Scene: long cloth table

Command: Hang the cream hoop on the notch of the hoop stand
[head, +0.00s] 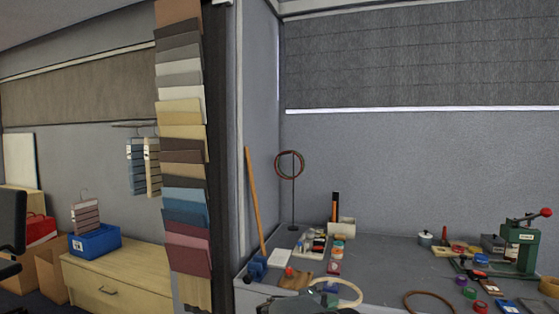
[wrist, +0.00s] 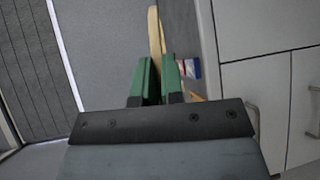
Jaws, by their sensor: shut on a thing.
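The cream hoop (head: 357,291) is low in the head view, over the near part of the table. My gripper (head: 325,296) is shut on its rim. In the wrist view the hoop (wrist: 154,32) stands edge-on between the green fingers of my gripper (wrist: 157,75). The hoop stand (head: 294,205), a thin dark upright pole, is at the back left of the table, beyond and left of my gripper. A brown hoop (head: 277,168) is at its top. The notch is too small to make out.
Another brown hoop (head: 408,296) lies on the table (head: 385,268) to the right of my gripper. Small bottles, tins and a white card (head: 281,258) crowd the stand's foot. A green press (head: 521,250) stands at the right. A wooden stick (head: 254,200) leans left of the stand.

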